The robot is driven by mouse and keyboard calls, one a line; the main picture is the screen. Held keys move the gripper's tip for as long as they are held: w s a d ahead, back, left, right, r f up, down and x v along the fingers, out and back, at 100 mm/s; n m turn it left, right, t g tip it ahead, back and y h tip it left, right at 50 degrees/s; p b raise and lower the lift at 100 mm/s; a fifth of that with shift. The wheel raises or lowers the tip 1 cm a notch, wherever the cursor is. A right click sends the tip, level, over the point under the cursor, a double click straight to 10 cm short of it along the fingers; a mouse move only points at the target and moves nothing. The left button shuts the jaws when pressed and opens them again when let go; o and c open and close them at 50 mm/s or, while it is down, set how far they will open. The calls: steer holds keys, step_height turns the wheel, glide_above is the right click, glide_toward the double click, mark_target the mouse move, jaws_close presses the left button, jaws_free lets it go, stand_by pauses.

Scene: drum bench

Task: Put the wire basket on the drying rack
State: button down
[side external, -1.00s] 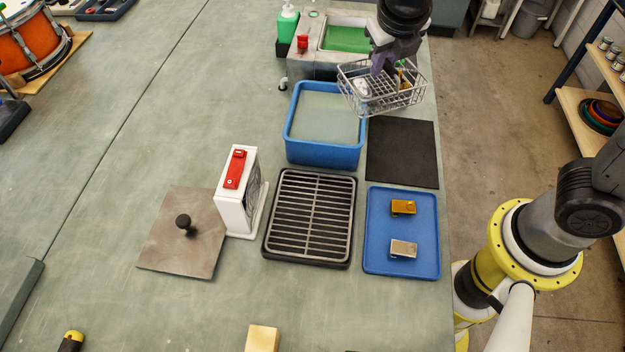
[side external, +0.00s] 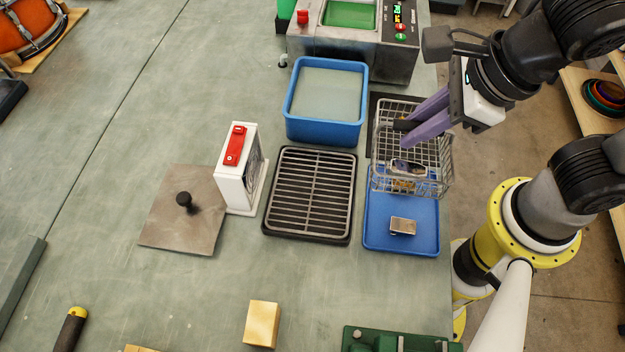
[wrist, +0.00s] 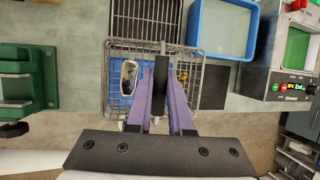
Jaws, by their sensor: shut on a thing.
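The wire basket (side external: 440,170) hangs from my gripper (side external: 407,132), whose purple fingers are shut on it. It is in the air over the black mat and the far end of the blue tray in the side view. In the wrist view the basket (wrist: 197,95) lies around the fingers (wrist: 161,75), with a whitish metal part (wrist: 128,78) inside it. The drying rack (side external: 312,195), a black tray with metal slats, stands empty to the left of the basket. It also shows at the top of the wrist view (wrist: 145,18).
The blue tray (side external: 430,241) holds a silver block (side external: 403,226). The blue tub (side external: 325,133) stands behind the rack. A green fixture (side external: 390,342) is at the front edge.

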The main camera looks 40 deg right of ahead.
steer(key=shift+w+a+f, duration=1.6)
steer(key=shift+w+f, duration=0.05)
steer(key=shift+f, duration=0.5)
steer(key=shift+w+a+f, duration=1.65)
steer(key=shift+f, duration=0.5)
steer(key=shift+w+a+f, duration=1.6)
steer(key=shift+w+f, duration=0.05)
steer(key=shift+f, duration=0.5)
steer(key=shift+f, duration=0.1)
steer(key=c, duration=0.8)
jaws_free()
steer(key=v, duration=1.2)
steer(key=shift+d, duration=0.1)
